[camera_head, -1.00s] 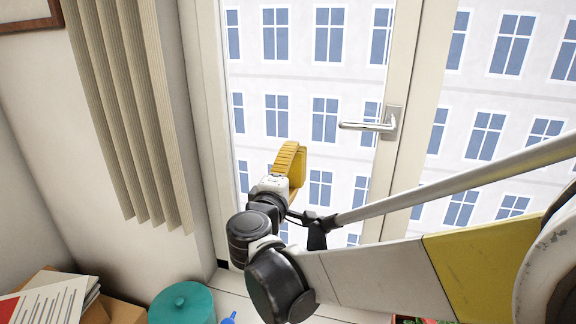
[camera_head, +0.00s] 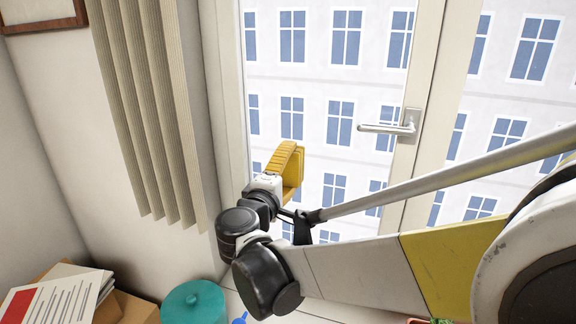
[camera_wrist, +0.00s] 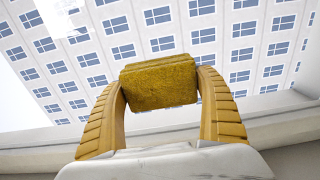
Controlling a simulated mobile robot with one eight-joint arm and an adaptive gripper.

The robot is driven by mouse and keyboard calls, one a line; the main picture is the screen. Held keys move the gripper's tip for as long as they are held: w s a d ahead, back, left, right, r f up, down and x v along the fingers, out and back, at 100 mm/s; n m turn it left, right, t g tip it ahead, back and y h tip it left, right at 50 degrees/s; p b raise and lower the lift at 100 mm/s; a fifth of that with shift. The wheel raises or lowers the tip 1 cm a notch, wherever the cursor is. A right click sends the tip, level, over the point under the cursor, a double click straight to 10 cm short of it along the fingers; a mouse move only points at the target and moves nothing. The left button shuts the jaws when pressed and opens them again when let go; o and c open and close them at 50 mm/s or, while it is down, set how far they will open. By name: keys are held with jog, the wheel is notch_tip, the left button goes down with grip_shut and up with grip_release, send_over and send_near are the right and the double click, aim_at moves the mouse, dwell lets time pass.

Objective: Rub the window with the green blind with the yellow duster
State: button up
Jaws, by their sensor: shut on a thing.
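My gripper (camera_head: 290,168) is shut on the yellow duster, a block-like pad that shows clearly between the two yellow fingers in the wrist view (camera_wrist: 158,82). In the head view the duster is mostly hidden by the fingers. They are in front of the lower left part of a window pane (camera_head: 345,95) with a white frame and a silver handle (camera_head: 392,126). I cannot tell whether the duster touches the glass. A beige pleated hanging (camera_head: 150,110) is left of this window. No green blind shows.
A teal lidded round container (camera_head: 195,303) stands low beside the wall. Papers (camera_head: 55,297) lie on a cardboard box at the lower left. A framed picture (camera_head: 45,22) hangs at the upper left. A building shows outside.

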jog(key=shift+v, duration=2.9)
jog(key=v, duration=0.3)
